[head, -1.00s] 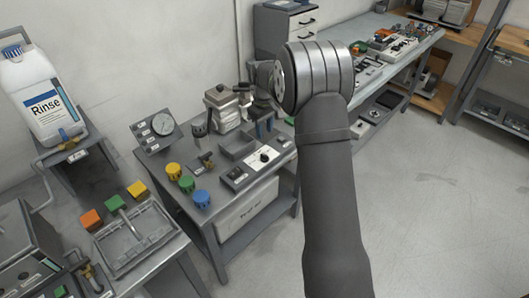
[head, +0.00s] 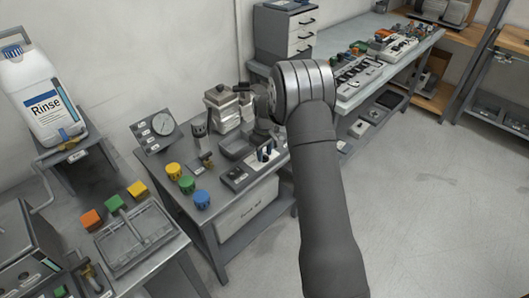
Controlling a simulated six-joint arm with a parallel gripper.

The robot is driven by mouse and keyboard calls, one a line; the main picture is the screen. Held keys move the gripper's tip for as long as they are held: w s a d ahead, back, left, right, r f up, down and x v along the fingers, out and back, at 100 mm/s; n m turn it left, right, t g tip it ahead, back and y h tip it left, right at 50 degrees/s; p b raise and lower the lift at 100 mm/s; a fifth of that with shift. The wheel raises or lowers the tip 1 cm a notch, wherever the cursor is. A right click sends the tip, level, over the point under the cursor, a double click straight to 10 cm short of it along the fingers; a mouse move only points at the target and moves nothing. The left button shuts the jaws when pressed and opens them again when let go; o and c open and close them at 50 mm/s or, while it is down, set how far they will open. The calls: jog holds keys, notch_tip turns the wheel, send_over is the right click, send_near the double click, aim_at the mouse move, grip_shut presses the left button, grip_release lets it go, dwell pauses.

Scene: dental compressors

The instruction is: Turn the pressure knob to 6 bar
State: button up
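The grey control box (head: 238,178) sits at the right front of the small workbench. In the earlier head picture its white panel carries a black knob; now my gripper covers that spot and the knob is hidden.
Yellow (head: 173,170), green (head: 187,184) and blue (head: 202,199) round caps stand left of the box. A small brass valve (head: 206,161) and an open grey tray (head: 237,147) lie behind it.

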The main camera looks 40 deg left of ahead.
grip_shut()
jog(key=shift+m, duration=0.3)
jog(key=m, duration=0.5)
jog(key=shift+m, duration=0.3)
jog(key=m, duration=0.5)
jog(key=shift+m, duration=0.3)
jog(key=shift+o, duration=0.6)
grip_release()
